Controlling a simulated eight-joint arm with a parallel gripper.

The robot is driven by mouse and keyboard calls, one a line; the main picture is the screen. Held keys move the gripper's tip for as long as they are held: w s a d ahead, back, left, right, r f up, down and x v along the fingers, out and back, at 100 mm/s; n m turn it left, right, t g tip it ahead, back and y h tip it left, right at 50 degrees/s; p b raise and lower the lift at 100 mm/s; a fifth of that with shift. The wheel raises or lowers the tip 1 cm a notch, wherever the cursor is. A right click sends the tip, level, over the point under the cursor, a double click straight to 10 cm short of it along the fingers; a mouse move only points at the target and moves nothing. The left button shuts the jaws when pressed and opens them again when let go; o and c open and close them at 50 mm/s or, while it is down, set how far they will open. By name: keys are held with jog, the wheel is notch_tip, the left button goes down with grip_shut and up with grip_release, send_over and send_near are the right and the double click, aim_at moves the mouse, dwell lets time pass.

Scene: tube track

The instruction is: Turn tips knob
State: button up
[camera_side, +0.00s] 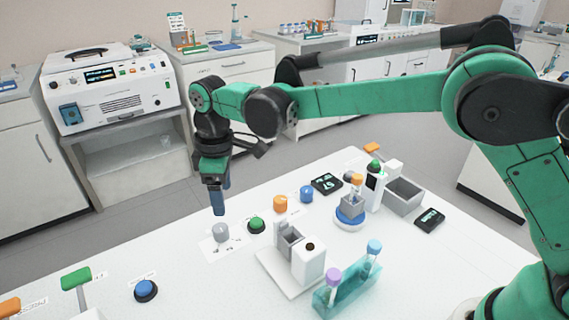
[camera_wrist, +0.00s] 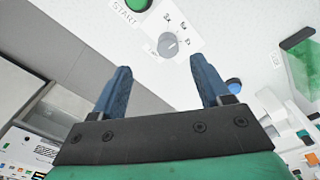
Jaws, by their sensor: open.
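The grey tips knob (camera_side: 221,232) stands on a white label plate on the white table. In the wrist view the knob (camera_wrist: 171,45) shows with a pointer line and markings around it. My gripper (camera_side: 219,208) points down just above the knob in the side view, apart from it as far as I can tell. In the wrist view my gripper (camera_wrist: 167,80) has its two blue fingers spread wide with nothing between them, and the knob appears beyond the fingertips.
A white device with a grey holder (camera_side: 307,262) and a teal tube rack (camera_side: 347,288) stand in front.

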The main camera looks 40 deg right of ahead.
aim_at(220, 227)
jog(key=shift+w+a+f+n, duration=0.1)
jog(key=shift+a+f+n, duration=0.3)
jog(key=shift+a+f, duration=0.4)
jog(key=shift+f, duration=2.9)
jog(key=shift+c, duration=0.2)
grip_shut()
